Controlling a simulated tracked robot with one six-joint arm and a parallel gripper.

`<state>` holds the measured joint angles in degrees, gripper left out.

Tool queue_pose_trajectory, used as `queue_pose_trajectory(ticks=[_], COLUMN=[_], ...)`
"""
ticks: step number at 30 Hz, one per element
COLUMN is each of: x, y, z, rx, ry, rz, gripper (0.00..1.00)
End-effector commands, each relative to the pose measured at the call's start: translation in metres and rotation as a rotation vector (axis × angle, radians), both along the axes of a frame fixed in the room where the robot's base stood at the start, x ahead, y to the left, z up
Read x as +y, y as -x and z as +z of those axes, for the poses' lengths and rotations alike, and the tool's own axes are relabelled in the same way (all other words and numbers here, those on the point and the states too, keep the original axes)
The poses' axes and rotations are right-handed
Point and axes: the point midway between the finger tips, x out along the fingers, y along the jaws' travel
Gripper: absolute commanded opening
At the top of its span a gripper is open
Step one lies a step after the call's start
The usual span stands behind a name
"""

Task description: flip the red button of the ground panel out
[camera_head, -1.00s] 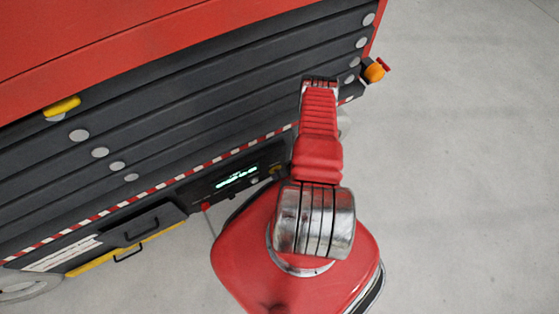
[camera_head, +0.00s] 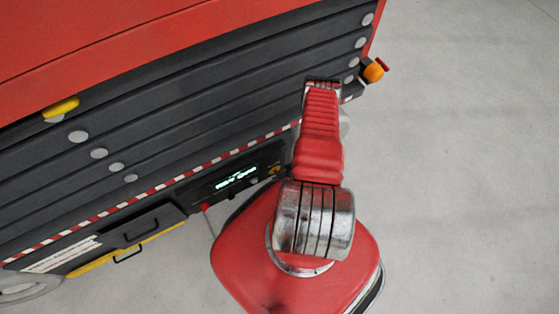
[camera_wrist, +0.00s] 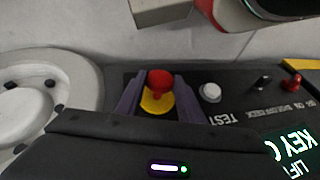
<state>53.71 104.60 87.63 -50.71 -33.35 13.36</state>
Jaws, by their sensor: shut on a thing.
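The red button (camera_wrist: 160,80) stands on a yellow base (camera_wrist: 157,102) on the dark ground panel (camera_wrist: 228,108) in the wrist view. My gripper (camera_wrist: 158,84) has its two purple fingers on either side of it, shut on the button. The exact contact between the fingers and the button is hard to make out. In the head view, my red arm reaches toward the low panel (camera_head: 228,183) with the lit display, and my gripper is not visible there.
A white round button (camera_wrist: 210,92), a small switch and another red knob (camera_wrist: 291,82) sit right of the red button. A pale round wheel (camera_wrist: 40,100) is at the left. The large dark cart (camera_head: 200,90) fills the head view's left; grey floor (camera_head: 470,170) is clear at right.

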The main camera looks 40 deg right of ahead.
Motion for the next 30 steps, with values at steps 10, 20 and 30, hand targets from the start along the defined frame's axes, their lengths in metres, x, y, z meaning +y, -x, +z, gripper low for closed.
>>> queue_pose_trajectory(ticks=[10,20,30], x=[0.001,0.001,-0.004], y=[0.004,0.003,0.014], z=[-0.001,0.000,0.024], rx=[0.008,0.007,0.006], ry=[-0.004,-0.003,-0.003], rz=[-0.004,-0.003,-0.006], gripper=[0.50,0.53,0.53])
